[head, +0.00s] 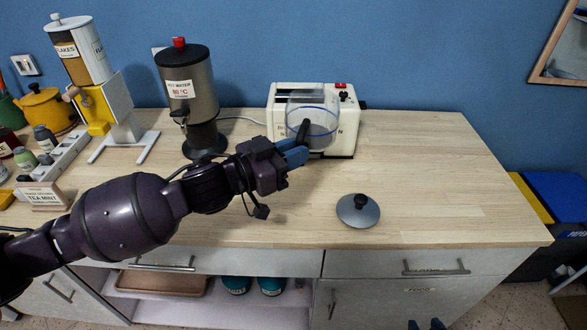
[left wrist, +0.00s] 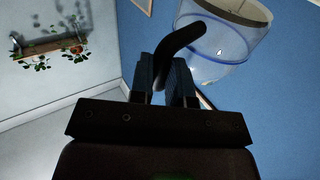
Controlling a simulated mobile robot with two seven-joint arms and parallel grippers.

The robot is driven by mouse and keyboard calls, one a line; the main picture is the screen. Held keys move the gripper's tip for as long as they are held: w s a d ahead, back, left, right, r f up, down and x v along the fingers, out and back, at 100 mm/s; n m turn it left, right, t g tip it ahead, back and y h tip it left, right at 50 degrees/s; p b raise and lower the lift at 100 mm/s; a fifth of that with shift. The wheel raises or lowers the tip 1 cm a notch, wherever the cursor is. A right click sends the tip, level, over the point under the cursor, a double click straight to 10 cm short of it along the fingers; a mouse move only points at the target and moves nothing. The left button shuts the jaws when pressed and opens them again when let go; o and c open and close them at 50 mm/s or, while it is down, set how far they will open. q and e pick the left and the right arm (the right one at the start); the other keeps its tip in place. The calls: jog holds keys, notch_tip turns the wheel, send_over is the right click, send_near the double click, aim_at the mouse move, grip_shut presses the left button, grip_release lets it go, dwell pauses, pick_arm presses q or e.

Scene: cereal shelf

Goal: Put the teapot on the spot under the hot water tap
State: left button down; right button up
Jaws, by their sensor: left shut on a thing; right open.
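The teapot (head: 318,108) is clear glass with a blue line and a black handle; it is held up in front of the white toaster-like machine. It also shows in the left wrist view (left wrist: 222,48). My left gripper (head: 299,146) is shut on its black handle (left wrist: 184,40). The grey teapot lid (head: 358,212) with a black knob lies apart on the counter. The hot water dispenser (head: 190,88) stands left of the teapot, its black tap (head: 179,115) facing forward. My arm partly hides the area below the tap.
The white machine (head: 343,130) stands behind the teapot. A flakes dispenser (head: 100,95), a yellow pot (head: 46,108), a jar rack (head: 60,155) and a tea mint sign (head: 42,196) stand at left. The right side of the counter (head: 430,160) is clear.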

pick_arm(q)
notch_tip(320, 180, up, 6)
jog(key=w+a+f+n+t+y, duration=0.1)
jog(key=w+a+n+t+y, duration=0.1)
jog(key=n+t+y, duration=0.1)
jog(key=a+n+t+y, duration=0.3)
jog(key=a+y, duration=0.1)
jog(key=a, duration=0.2)
jog(key=s+a+f+n+t+y, duration=0.1)
jog(key=s+a+f+n+y, duration=0.1)
jog(key=f, duration=0.5)
jog(key=s+a+f+n+t+y, duration=0.1)
jog(key=s+a+f+n+y, duration=0.2)
jog(key=a+f+y, duration=0.3)
jog(key=s+a+f, duration=0.1)
jog(key=a, duration=0.2)
jog(key=shift+a+f, duration=0.15)
jog(key=shift+a, duration=0.15)
dwell(0.3)
